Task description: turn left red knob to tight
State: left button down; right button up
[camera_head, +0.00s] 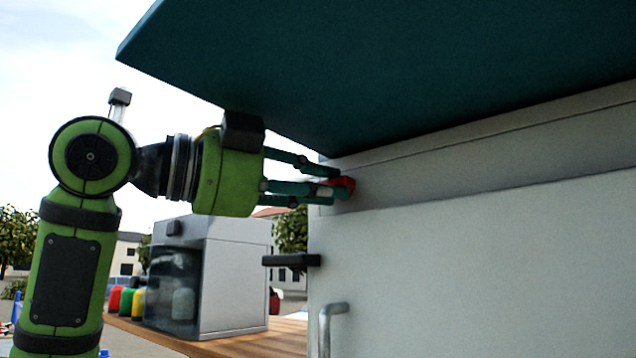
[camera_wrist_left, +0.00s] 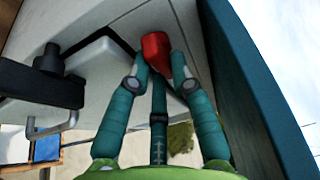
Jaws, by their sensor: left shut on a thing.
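The red knob (camera_head: 343,187) sits on the grey strip of the white cabinet, just under the dark teal overhang. My left gripper (camera_head: 325,186) reaches it from the left and its fingers are shut around the knob. In the left wrist view the red knob (camera_wrist_left: 157,52) shows between the teal finger tips (camera_wrist_left: 160,72), and part of it is hidden by them. How far the knob is turned cannot be told. My right gripper is not in view.
The teal overhang (camera_head: 400,60) is close above my left gripper. Below are a black latch (camera_head: 291,260) and a metal handle (camera_head: 330,322) on the cabinet (camera_head: 470,270). A white box-like appliance (camera_head: 235,280) stands on a wooden deck, with colored containers (camera_head: 126,302) beside it.

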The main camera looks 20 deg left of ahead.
pick_arm(q)
jog(key=shift+r, duration=0.15)
dwell(0.4)
jog(key=c, duration=1.1)
grip_release()
jog(key=shift+w, duration=0.1)
jog(key=v, duration=1.2)
jog(key=shift+r, duration=0.1)
